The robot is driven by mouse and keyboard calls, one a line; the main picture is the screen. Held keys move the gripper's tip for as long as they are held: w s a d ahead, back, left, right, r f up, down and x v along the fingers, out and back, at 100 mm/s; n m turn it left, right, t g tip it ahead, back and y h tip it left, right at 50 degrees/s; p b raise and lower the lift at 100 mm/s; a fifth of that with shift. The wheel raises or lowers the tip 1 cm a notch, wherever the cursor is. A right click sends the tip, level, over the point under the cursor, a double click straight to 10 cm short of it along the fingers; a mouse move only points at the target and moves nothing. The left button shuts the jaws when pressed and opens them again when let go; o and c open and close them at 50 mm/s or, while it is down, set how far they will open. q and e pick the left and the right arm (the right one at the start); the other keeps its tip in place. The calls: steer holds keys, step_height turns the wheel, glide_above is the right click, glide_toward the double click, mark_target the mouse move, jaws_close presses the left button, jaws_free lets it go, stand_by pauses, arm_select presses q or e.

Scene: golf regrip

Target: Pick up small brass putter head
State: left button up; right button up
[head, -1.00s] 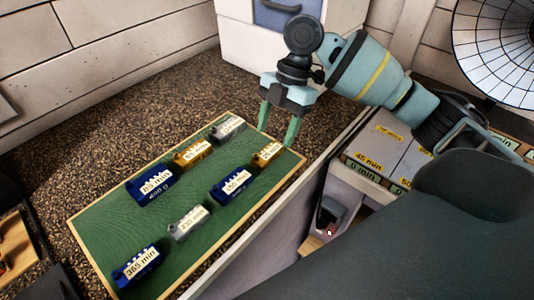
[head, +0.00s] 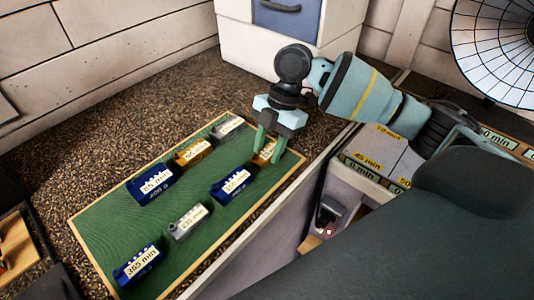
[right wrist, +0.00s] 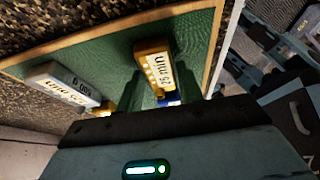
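The small brass putter head (head: 264,154) lies on the green mat (head: 110,215) near its right end, with a white label on top. It also shows in the right wrist view (right wrist: 148,64), upper middle. My right gripper (head: 270,149) is open and points down, its two teal fingers over and around the brass head in the head view. The fingers partly hide it, and I cannot tell whether they touch it. A larger brass head (head: 194,153) lies farther left on the mat. My left gripper is not in view.
Blue heads (head: 152,184), (head: 232,185) and (head: 138,264) and grey heads (head: 228,127) and (head: 189,221) lie on the mat. The mat has a wooden rim. A white cabinet (head: 235,45) stands behind, and a labelled box (head: 375,155) is at right.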

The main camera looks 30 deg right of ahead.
mark_target(262, 156)
steer(key=c, duration=0.7)
jaws_close()
steer(key=shift+r, duration=0.2)
steer(key=shift+r, duration=0.2)
step_height(262, 156, up, 3)
steer(key=shift+r, duration=0.15)
steer(key=s+a, duration=0.2)
steer(key=s, duration=0.5)
steer(key=s+a+r, duration=0.1)
steer(key=s+a, duration=0.2)
steer(key=s, duration=0.5)
steer(key=shift+p, duration=0.4)
